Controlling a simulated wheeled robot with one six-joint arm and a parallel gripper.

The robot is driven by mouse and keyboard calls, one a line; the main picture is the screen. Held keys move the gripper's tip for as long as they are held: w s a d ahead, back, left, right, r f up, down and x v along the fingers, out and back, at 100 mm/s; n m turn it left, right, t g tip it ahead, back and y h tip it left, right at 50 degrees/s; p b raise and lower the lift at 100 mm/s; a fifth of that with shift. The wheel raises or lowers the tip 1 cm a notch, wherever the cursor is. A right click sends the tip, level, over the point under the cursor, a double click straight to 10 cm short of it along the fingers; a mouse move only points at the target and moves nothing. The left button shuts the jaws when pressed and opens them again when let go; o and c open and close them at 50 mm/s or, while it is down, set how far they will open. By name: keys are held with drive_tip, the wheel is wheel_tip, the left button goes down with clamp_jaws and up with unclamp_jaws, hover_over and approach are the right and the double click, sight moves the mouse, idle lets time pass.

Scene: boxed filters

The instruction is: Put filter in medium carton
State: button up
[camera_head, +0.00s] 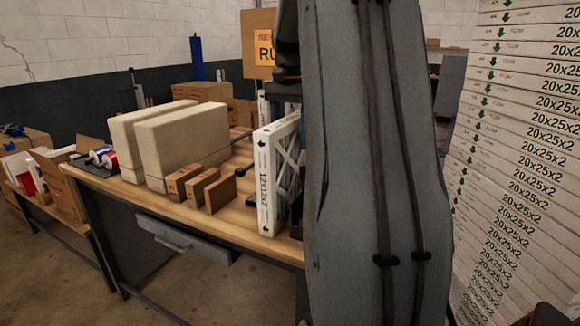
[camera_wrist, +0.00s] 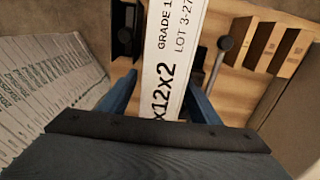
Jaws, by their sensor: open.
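A white-framed filter (camera_head: 268,185) stands upright near the table's front edge, partly hidden by my arm in the head view. In the wrist view the filter (camera_wrist: 170,60) shows its long printed edge, with "x12x2" and "GRADE" on it. My gripper (camera_wrist: 160,95) is open, with one blue finger on each side of the filter's edge. Gaps show beside the filter, and I cannot tell whether a finger touches it. I cannot tell which carton is the medium one.
Small brown boxes (camera_head: 201,186) and two large beige blocks (camera_head: 185,140) stand left of the filter on the wooden table (camera_head: 160,200). A brown carton (camera_head: 203,91) is at the back. Open cartons (camera_head: 62,190) are at far left. A tall filter stack (camera_head: 520,150) stands at right.

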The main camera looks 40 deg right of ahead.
drive_tip(key=shift+f, duration=1.3)
clamp_jaws()
drive_tip(key=shift+r, duration=0.15)
